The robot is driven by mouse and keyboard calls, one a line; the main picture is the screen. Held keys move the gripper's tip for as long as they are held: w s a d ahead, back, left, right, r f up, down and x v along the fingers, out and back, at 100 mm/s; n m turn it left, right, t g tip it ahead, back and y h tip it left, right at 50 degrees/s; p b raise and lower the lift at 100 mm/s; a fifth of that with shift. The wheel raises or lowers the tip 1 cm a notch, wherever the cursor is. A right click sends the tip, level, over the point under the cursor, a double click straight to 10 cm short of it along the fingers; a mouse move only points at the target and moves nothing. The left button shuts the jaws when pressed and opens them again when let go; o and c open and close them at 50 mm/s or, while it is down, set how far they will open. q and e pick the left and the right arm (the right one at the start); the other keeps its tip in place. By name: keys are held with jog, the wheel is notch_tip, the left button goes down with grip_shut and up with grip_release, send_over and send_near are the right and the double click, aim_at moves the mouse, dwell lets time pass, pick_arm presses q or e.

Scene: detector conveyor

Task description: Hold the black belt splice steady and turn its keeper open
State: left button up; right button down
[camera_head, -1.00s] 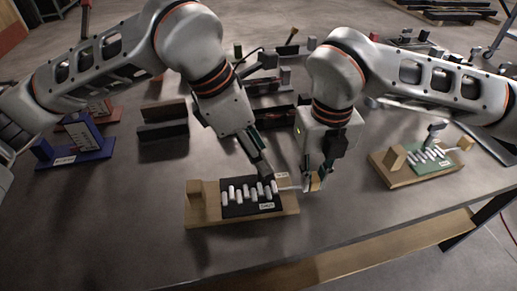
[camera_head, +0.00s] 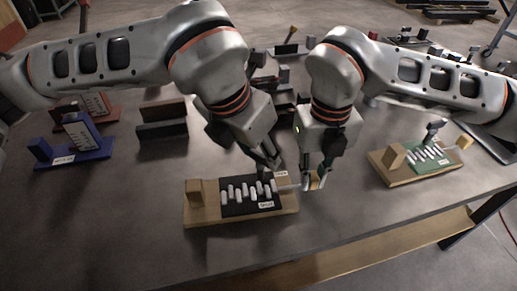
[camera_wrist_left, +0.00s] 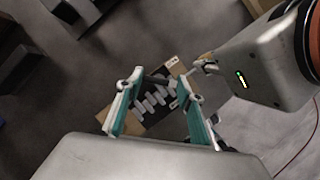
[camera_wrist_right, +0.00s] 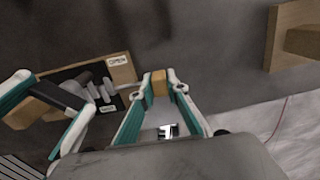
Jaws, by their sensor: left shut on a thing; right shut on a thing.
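The black belt splice (camera_head: 238,207), a dark plate with several pale pegs, lies on a wooden board (camera_head: 202,217) at the front of the table. My left gripper (camera_head: 272,168) comes down on its far right part and is shut on it. The exact contact is partly hidden in the head view. The splice also shows between the fingers in the left wrist view (camera_wrist_left: 153,103). My right gripper (camera_head: 314,184) is shut on the tan keeper knob (camera_wrist_right: 159,83) just off the board's right end.
A similar green splice (camera_head: 428,158) on a wooden board stands to the right. A blue stand (camera_head: 72,157) and a dark channel block (camera_head: 163,130) are at the left. The table in front of the board is clear.

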dwell(0.4)
pick_arm(q)
jog(key=o, duration=1.1)
jog(key=v, duration=1.2)
jog(key=shift+s+d, duration=0.1)
